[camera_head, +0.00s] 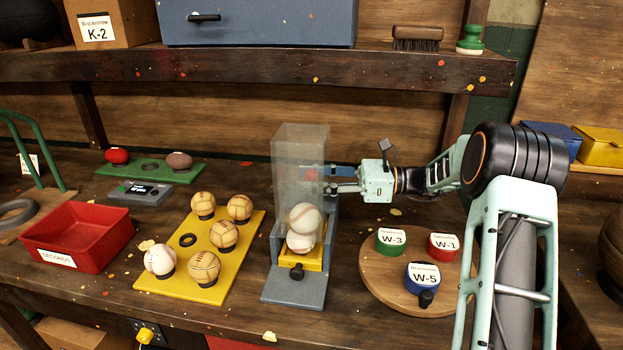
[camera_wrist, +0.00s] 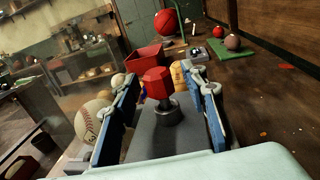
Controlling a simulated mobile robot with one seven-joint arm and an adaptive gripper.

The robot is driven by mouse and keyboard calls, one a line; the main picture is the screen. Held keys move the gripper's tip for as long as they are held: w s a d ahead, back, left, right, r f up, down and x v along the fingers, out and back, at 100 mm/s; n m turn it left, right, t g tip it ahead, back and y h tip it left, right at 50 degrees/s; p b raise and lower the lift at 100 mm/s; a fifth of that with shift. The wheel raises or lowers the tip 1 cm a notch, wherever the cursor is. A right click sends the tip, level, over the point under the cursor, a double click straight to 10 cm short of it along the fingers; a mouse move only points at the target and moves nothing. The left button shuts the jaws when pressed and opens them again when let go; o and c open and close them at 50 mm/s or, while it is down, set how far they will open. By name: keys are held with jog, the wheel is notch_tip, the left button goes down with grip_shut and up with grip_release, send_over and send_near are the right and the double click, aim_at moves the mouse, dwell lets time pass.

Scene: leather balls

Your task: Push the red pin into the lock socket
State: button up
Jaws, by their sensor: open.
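The red pin (camera_wrist: 157,83) has a faceted head and stands upright on a dark round socket (camera_wrist: 166,108) on a grey surface. In the head view the red pin (camera_head: 311,175) shows only faintly, behind a clear box. My gripper (camera_wrist: 160,100) is open, with its blue fingers on either side of the pin and a gap visible on both sides. In the head view my gripper (camera_head: 312,178) reaches in from the right, level with the pin. How deep the pin sits in the socket cannot be told.
The clear box (camera_head: 299,140) stands close to my gripper, with two stacked baseballs (camera_head: 305,217) below on a yellow slide. A yellow board (camera_head: 185,291) with several balls lies to the left. A round wooden board (camera_head: 374,270) with labelled pucks lies to the right.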

jog(key=shift+d, duration=0.1)
jog(key=d, duration=1.1)
jog(key=shift+s+d, duration=0.4)
